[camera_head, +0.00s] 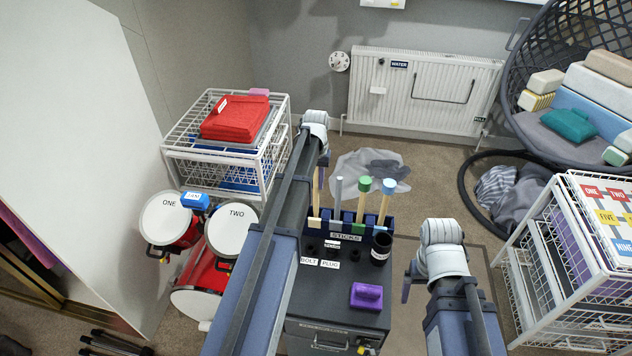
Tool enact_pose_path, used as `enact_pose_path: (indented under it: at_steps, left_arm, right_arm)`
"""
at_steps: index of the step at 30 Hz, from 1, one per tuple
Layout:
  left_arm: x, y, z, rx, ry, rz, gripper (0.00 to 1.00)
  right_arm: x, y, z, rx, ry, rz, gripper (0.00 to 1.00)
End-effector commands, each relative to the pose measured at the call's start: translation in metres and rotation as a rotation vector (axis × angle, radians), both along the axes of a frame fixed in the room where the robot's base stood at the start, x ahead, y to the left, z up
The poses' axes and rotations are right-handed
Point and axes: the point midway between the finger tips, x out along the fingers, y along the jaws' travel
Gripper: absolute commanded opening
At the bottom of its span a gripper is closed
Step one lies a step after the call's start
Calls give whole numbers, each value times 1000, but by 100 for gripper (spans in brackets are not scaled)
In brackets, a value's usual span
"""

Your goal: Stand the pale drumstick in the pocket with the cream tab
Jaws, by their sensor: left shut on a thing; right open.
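The pale drumstick (316,199) is upright in my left gripper (321,172), which is shut on it. My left arm hides part of the stick and the gripper. The dark blue stick holder (346,226) stands on the dark cabinet top. Its pocket with the cream tab (314,223) is at the left end, directly below the drumstick. The stick's lower end meets the tab in the picture; I cannot tell whether it is inside the pocket or above it. My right gripper (407,288) is open and empty, right of the cabinet.
A grey stick (338,200), a green-topped stick (362,202) and a blue-topped stick (385,203) stand in the neighbouring pockets. A black cup (381,248) and a purple block (366,296) are on the cabinet top (335,286). Drums (232,232) stand at left.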

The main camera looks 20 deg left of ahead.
Motion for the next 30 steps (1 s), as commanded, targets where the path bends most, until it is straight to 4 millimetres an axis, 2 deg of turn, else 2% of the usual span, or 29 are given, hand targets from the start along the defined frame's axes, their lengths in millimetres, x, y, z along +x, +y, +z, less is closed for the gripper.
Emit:
enact_pose_path:
  at_steps: [3,12,13,21,22,30]
  left_arm:
    - [0,0,-6,0,0,0,0]
    - [0,0,-6,0,0,0,0]
    - [0,0,-6,0,0,0,27]
    - [0,0,-6,0,0,0,57]
    - [0,0,-6,0,0,0,59]
    - [0,0,-5,0,0,0,59]
  right_arm:
    - [0,0,-6,0,0,0,89]
    - [0,0,-6,0,0,0,89]
    - [0,0,-6,0,0,0,89]
    - [0,0,-6,0,0,0,89]
    - [0,0,-6,0,0,0,89]
    - [0,0,-5,0,0,0,89]
